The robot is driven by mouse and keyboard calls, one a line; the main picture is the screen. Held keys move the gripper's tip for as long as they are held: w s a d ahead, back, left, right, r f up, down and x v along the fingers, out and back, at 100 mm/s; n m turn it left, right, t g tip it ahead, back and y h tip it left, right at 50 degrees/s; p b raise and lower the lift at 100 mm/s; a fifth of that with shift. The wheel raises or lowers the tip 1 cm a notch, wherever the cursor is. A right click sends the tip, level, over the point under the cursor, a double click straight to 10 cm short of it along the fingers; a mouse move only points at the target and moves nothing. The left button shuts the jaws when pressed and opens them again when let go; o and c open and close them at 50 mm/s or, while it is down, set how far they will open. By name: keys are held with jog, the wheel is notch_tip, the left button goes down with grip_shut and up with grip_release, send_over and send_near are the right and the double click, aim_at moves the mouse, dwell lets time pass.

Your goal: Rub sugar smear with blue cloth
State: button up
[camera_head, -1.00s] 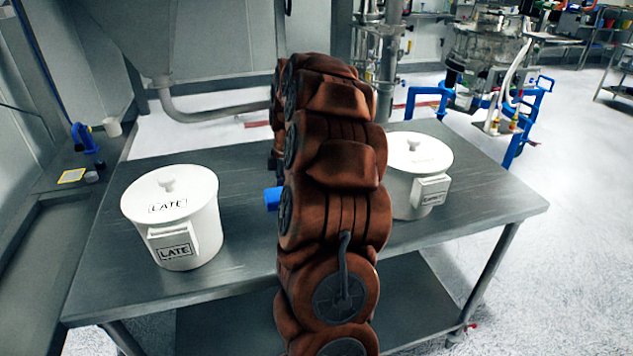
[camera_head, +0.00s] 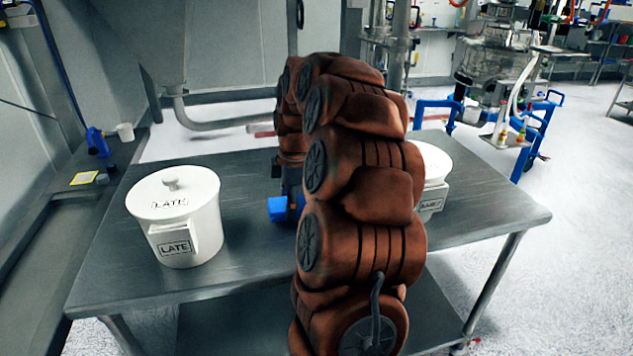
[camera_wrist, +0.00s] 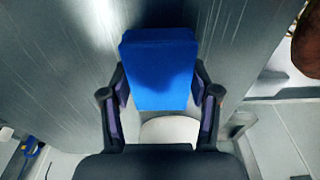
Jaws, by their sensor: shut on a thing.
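The blue cloth (camera_head: 278,209) looks like a thick block and is at the middle of the steel table (camera_head: 245,245), left of my arm. In the wrist view the cloth (camera_wrist: 160,65) is between the two fingers of my gripper (camera_wrist: 160,88), which is shut on it. The gripper is mostly hidden behind my arm in the head view. A pale rounded patch (camera_wrist: 170,130) shows just below the cloth in the wrist view; I cannot tell whether it is the sugar smear. No smear is clear in the head view. I cannot tell whether the cloth touches the table.
A white lidded pot (camera_head: 175,215) labelled "LATE" stands on the table's left side. A second white pot (camera_head: 435,165) is partly hidden behind my arm on the right. A counter (camera_head: 60,215) runs along the left wall.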

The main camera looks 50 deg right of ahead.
notch_tip(320, 180, up, 4)
jog(key=shift+w+r+p, duration=0.1)
jog(key=shift+p, duration=0.45)
jog(key=shift+r, duration=0.4)
